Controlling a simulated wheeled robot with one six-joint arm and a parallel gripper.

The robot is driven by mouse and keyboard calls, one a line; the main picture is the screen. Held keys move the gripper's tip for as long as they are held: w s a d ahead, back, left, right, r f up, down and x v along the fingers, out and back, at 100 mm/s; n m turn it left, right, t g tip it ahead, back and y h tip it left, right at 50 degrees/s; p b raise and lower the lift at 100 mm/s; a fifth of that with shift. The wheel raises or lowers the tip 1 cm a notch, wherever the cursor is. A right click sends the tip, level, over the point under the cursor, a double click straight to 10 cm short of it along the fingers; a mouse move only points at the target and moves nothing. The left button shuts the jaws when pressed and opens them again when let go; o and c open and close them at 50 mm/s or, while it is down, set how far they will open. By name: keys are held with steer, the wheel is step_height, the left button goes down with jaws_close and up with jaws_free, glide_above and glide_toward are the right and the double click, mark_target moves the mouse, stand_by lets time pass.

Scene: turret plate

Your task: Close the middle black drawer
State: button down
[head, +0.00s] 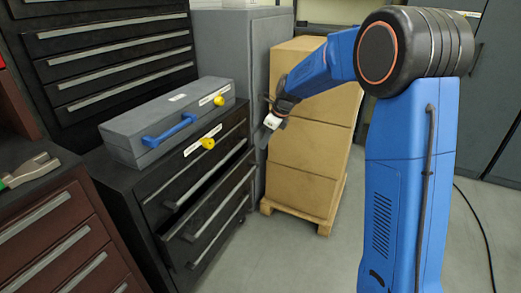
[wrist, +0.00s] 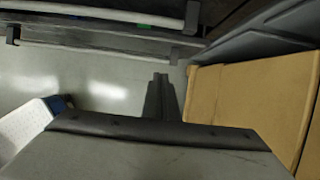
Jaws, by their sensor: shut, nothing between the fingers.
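The low black drawer cabinet (head: 112,187) stands left of centre in the head view. Its middle black drawer (head: 206,214) sticks out a little, with a dark gap above its front and a grey bar handle. The drawers above and below it look shut. My gripper (head: 271,123) is right of the cabinet, above the drawer and apart from it. In the wrist view my gripper (wrist: 160,82) has its fingers together and empty. Two grey bar handles cross the top of that view, beyond the fingertips; I cannot tell which drawers they belong to.
A grey toolbox (head: 150,134) with a blue handle lies on the cabinet. Stacked cardboard boxes (head: 305,140) on a wooden pallet stand close to my gripper's right. A tall grey cabinet (head: 235,60) is behind. A brown drawer unit (head: 50,235) is at left. Floor in front is clear.

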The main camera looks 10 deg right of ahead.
mark_target(229, 170)
steer(key=s+a+f+t+y, duration=0.1)
steer(key=s+a+t+y, duration=0.2)
steer(key=s, duration=0.8)
steer(key=shift+y, duration=0.3)
steer(key=x, duration=0.8)
steer(key=a+r+x, duration=0.1)
steer(key=x, duration=0.3)
steer(key=shift+a+f, duration=0.1)
steer(key=shift+w+a, duration=0.35)
steer(key=shift+a, duration=0.05)
steer(key=shift+a, duration=0.1)
steer(key=shift+w+a, duration=0.75)
steer(key=shift+a, duration=0.25)
steer(key=shift+d, duration=0.1)
